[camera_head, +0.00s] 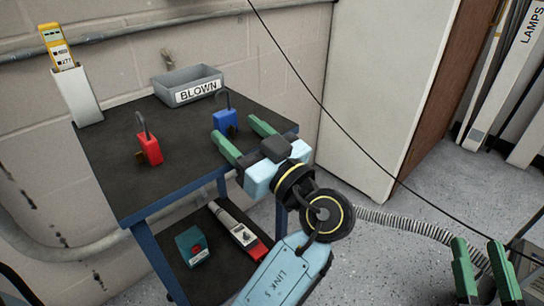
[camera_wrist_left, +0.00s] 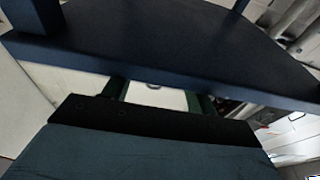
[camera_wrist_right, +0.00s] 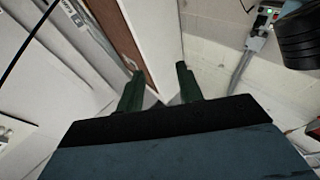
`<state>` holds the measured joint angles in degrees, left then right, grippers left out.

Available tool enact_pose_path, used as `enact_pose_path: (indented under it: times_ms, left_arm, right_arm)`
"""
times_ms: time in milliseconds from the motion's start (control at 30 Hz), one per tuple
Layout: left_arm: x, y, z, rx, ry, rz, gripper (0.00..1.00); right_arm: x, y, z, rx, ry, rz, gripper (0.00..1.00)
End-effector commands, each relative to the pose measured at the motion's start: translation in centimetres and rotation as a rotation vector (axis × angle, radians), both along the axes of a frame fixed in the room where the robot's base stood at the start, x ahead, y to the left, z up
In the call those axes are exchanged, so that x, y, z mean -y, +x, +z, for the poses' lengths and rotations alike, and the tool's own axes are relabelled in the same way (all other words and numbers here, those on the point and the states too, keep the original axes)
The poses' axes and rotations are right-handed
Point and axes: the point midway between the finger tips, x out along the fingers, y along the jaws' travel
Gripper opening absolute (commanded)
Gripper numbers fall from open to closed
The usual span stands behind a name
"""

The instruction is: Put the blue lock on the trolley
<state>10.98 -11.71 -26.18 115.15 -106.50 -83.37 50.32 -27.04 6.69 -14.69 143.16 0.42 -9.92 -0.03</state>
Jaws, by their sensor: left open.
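The blue lock (camera_head: 226,121) stands with its dark shackle up at the right rear of the dark top of the blue-framed trolley (camera_head: 135,188). My left gripper (camera_head: 233,125) is open, its green fingers on either side of the lock in the head view; I cannot tell whether they touch it. In the left wrist view its fingers (camera_wrist_left: 160,92) show apart below a dark blue edge, and the lock is not discernible. My right gripper (camera_head: 480,245) is open and empty at the lower right, away from the trolley. It also shows open in the right wrist view (camera_wrist_right: 159,70).
A red lock (camera_head: 150,150), a grey bin marked BLOWN (camera_head: 190,85) and a white holder with a yellow device (camera_head: 77,95) are on the trolley top. The lower shelf holds a teal box (camera_head: 192,247) and a red-and-white tool (camera_head: 238,232). A black cable crosses ahead.

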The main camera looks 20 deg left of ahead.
Motion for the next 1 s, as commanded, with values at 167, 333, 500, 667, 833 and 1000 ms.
enact_pose_path:
  times_ms: [167, 333, 500, 667, 833, 1000]
  left_arm:
    - [3.9, -1.6, -0.8, -0.003, -0.001, -0.003, 0.57]
    - [6.8, -2.8, -1.4, -0.001, -0.001, -0.001, 0.57]
    - [8.5, -3.5, -1.8, 0.002, -0.001, -0.001, 0.57]
    - [8.1, -2.9, -3.4, -0.075, -0.018, -0.047, 0.57]
    - [6.1, -0.4, -8.6, -0.315, -0.076, -0.251, 0.57]
    - [5.5, 0.9, -14.0, -0.514, -0.136, -0.557, 0.57]
  right_arm:
    - [0.3, 0.4, -2.1, -0.135, -0.044, -0.009, 0.36]
    - [0.6, 0.5, -3.9, -0.238, -0.075, -0.015, 0.36]
    - [0.8, 0.5, -4.9, -0.294, -0.093, -0.019, 0.36]
    - [0.8, 0.5, -5.3, -0.310, -0.098, -0.020, 0.36]
    - [0.8, 0.5, -5.3, -0.310, -0.098, -0.020, 0.36]
    - [0.8, 0.5, -5.2, -0.310, -0.097, -0.021, 0.36]
